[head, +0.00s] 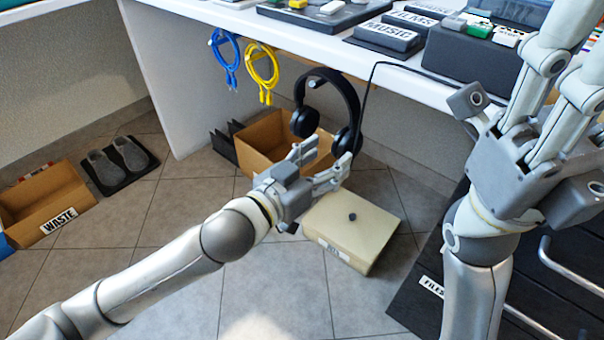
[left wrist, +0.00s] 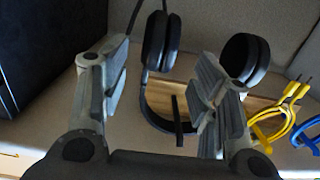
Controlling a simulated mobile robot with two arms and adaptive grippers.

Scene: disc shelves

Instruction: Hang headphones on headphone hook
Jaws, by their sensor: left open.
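The black headphones (head: 344,86) hang below the front edge of the white desk in the head view. Their band passes over the headphone hook (head: 318,80), with both ear cups hanging down. My left gripper (head: 330,158) is open beside the lower, right-hand ear cup. In the left wrist view, that ear cup (left wrist: 155,40) shows between the two spread fingers, and the other cup (left wrist: 245,58) is beyond the right finger. No grip on the headphones shows. My right gripper (head: 565,75) is raised at the right, its fingertips partly out of frame.
Blue (head: 226,57) and yellow (head: 262,72) cables hang to the left of the headphones. An open cardboard box (head: 262,135) and a closed box (head: 350,225) stand on the floor below. A dark drawer cabinet (head: 420,285) is at the right.

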